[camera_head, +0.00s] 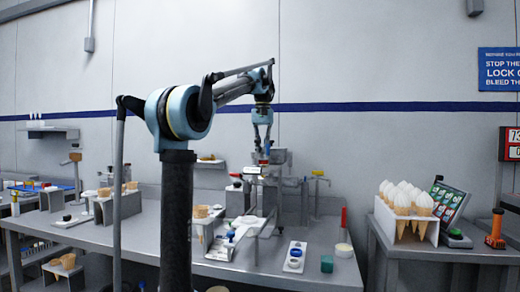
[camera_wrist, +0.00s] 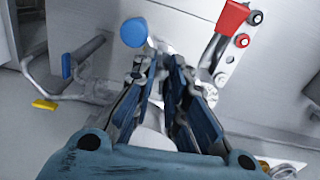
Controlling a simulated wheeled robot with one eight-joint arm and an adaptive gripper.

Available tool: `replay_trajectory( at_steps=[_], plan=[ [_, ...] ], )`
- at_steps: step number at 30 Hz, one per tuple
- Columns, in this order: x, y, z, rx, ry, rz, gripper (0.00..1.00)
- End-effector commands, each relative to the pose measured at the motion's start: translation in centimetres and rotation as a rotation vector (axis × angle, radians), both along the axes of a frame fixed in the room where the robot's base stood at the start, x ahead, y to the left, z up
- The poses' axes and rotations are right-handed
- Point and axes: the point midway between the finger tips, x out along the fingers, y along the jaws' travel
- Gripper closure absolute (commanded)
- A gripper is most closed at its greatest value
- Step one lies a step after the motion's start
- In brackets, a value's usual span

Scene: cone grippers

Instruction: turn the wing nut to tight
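My gripper (camera_head: 263,151) points straight down over the grey machine at the back of the middle bench. In the wrist view my gripper (camera_wrist: 160,62) has its two blue-padded fingers close together with a narrow gap between them. Pale metal shows beyond the fingertips. I cannot make out the wing nut for certain; it may be hidden at or between the fingertips. I cannot tell whether the fingers touch anything.
In the wrist view a blue round knob (camera_wrist: 133,33) lies just beyond the left fingertip. A red handle (camera_wrist: 232,16) is at upper right, a blue lever (camera_wrist: 66,66) and yellow handle (camera_wrist: 44,104) at left. A cone holder (camera_head: 427,231) stands on the right bench.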

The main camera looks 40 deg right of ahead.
Motion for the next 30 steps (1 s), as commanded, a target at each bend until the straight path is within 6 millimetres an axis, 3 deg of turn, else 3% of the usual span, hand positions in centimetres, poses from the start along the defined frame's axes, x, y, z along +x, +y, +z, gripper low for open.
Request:
replay_trajectory(
  at_steps=[11, 30],
  plan=[
    [0.18, 0.03, 0.02, 0.0, -0.004, -0.047, 1.0],
    [0.3, 0.03, 0.04, 0.0, -0.005, -0.435, 1.0]
  ],
)
